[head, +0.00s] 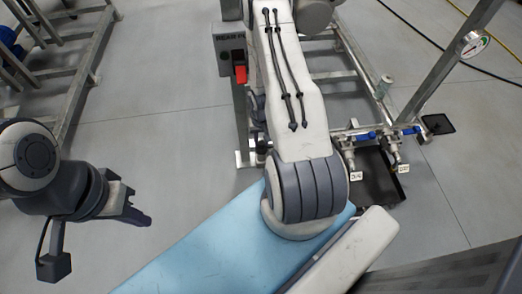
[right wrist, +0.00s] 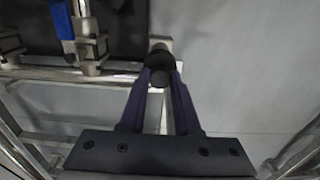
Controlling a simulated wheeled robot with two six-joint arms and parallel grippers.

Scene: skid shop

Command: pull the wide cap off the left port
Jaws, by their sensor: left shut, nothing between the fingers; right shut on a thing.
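My right gripper (right wrist: 160,72) is shut on a dark round cap (right wrist: 160,62) in the right wrist view. A pale metal end (right wrist: 160,43) shows right behind the cap; I cannot tell whether the two are joined. In the head view my right arm hides this gripper and the cap. Two valve ports with blue handles, a left one (head: 347,156) and a right one (head: 393,152), show right of that arm, with small white tags below. Which of them the cap belongs to is unclear. My left gripper (head: 146,219) is shut and empty over the floor at left.
A metal skid frame with a sloping post and gauge (head: 474,43) stands at right. A dark tray (head: 380,185) lies under the ports. A red switch (head: 240,74) is on a post behind my right arm. A blue surface (head: 215,250) is in front. Open floor (head: 160,130) lies left.

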